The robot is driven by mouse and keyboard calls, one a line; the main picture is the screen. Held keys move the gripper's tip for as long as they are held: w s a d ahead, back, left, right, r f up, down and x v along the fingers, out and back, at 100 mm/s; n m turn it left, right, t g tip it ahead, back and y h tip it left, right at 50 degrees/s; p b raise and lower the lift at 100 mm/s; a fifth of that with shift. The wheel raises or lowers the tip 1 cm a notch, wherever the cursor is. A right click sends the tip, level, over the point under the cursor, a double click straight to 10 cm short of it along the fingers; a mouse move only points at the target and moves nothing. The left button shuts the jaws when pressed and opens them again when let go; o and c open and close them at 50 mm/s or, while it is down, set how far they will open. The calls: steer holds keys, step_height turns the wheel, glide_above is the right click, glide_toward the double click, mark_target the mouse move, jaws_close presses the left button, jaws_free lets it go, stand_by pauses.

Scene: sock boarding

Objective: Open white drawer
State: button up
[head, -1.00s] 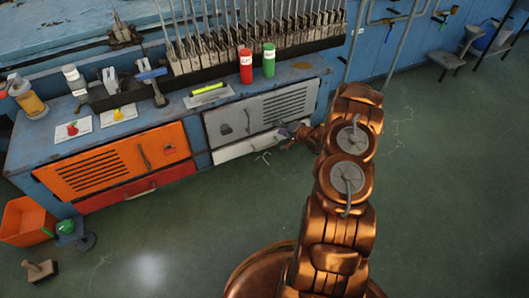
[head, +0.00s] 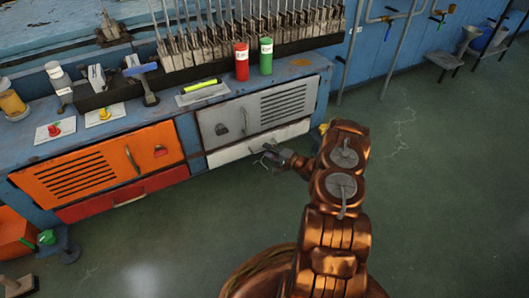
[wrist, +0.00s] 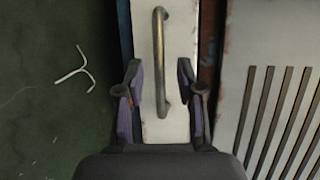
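The white drawer (head: 228,155) is the low, narrow front under the grey cabinet door, and it looks shut. Its front (wrist: 177,30) fills the middle of the wrist view, with a metal bar handle (wrist: 160,50) running lengthwise on it. My gripper (head: 268,156) is in front of the drawer near its middle in the head view. In the wrist view my gripper (wrist: 158,72) is open, with one finger on each side of the handle's near part. I cannot tell whether the fingers touch the handle. In the head view the gripper hides the handle.
The grey slatted door (head: 255,115) is right above the drawer. An orange door (head: 75,175) and a red drawer (head: 125,196) are to the left. Red (head: 241,62) and green (head: 265,57) cans stand on the bench top. The green floor in front is clear.

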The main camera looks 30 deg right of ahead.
steer(key=shift+b+x, duration=0.35)
steer(key=shift+x, duration=0.95)
steer(key=shift+c, duration=0.2)
jaws_close()
